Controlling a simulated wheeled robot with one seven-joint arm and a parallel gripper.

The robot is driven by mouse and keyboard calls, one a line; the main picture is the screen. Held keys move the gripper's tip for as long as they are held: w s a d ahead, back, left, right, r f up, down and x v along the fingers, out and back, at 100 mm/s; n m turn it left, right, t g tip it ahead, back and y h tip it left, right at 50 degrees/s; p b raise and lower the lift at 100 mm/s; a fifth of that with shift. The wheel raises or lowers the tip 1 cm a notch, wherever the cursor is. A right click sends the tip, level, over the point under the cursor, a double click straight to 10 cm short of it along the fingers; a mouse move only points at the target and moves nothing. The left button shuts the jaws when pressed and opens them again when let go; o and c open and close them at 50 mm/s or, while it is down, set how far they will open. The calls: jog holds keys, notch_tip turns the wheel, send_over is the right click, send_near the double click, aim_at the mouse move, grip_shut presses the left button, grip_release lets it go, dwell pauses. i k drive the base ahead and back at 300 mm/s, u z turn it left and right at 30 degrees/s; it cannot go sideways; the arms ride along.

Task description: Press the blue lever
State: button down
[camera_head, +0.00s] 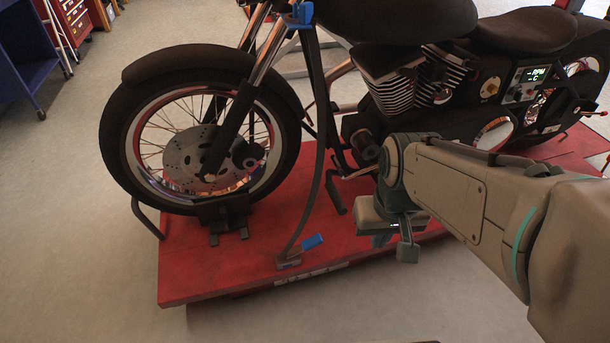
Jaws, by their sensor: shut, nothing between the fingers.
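A small blue lever (312,242) sticks out to the right from a low mount on the front edge of the red lift platform (215,270). A dark curved cable or rod rises from this mount to a blue piece (300,15) near the motorcycle's fork. My gripper (407,252) is to the right of the blue lever, apart from it, over the right part of the platform. It points downward, and its fingers are shut with nothing between them. My arm hides part of the platform behind it.
A black motorcycle (190,70) stands on the platform, its front wheel in a dark wheel chock (226,214). Its engine (400,80) is close behind my arm. A blue cart (25,50) stands at the far left. The floor in front is clear.

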aim_at(315, 240)
jog(key=k, duration=0.65)
jog(key=z, duration=0.6)
jog(key=i, duration=1.4)
jog(key=u, duration=0.6)
